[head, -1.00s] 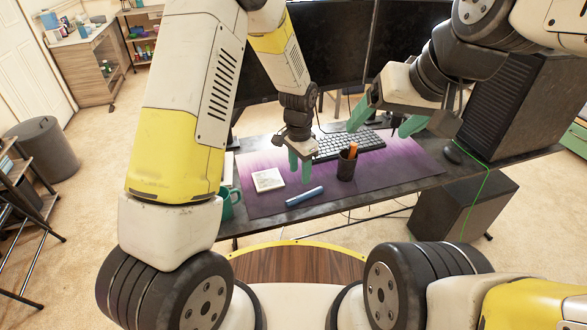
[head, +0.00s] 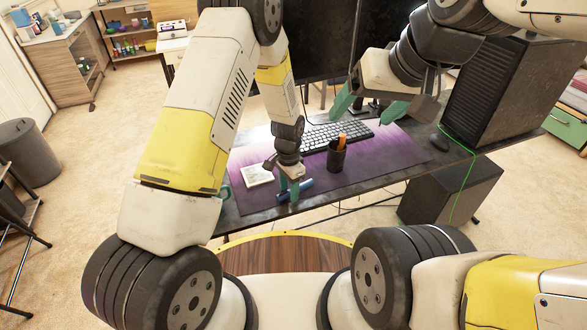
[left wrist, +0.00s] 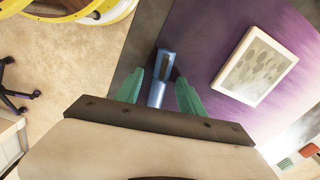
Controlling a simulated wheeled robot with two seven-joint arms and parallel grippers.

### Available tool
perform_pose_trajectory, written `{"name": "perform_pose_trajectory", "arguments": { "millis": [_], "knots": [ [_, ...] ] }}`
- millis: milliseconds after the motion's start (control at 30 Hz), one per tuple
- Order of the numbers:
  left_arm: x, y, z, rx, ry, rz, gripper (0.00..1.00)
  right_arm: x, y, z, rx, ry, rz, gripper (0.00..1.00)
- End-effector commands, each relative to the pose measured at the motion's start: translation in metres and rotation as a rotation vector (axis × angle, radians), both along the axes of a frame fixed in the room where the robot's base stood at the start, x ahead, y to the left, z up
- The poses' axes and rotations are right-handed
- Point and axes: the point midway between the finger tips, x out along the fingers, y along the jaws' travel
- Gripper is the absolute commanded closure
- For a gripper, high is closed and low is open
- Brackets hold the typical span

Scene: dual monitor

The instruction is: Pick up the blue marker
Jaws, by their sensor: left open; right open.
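The blue marker (head: 306,186) lies on the purple desk mat (head: 390,156) near the desk's front edge. My left gripper (head: 289,188) is over it, pointing down, and hides part of it in the head view. In the left wrist view the marker (left wrist: 160,78) lies between the two green fingers of my left gripper (left wrist: 160,98), which are open and apart from each other. Whether the fingers touch the marker cannot be told. My right gripper (head: 366,112) is open and empty above the back of the desk, near the keyboard.
A white patterned coaster (head: 257,175) lies left of the marker, also in the left wrist view (left wrist: 255,65). A black pen cup (head: 336,158) stands to its right.

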Motion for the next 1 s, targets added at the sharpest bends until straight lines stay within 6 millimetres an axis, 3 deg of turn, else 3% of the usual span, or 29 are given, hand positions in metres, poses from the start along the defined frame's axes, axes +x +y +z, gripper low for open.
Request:
{"name": "perform_pose_trajectory", "arguments": {
  "millis": [100, 333, 767, 1000],
  "knots": [
    [0.0, 0.0, 0.0, 0.0, 0.0, 0.0, 0.56, 0.0, 0.0, 0.0, 0.0, 0.0, 0.0, 0.2],
    [0.0, 0.0, 0.001, 0.0, 0.0, 0.0, 1.0, 0.0, 0.0, 0.0, 0.0, 0.0, 0.0, 0.2],
    [0.0, 0.0, 0.004, -0.001, -0.001, 0.0, 1.0, 0.0, 0.0, 0.0, 0.0, 0.0, 0.0, 0.2],
    [0.001, -0.001, 0.029, -0.003, -0.003, 0.001, 1.0, 0.0, 0.0, 0.0, 0.0, 0.0, 0.0, 0.2]
  ]
}}
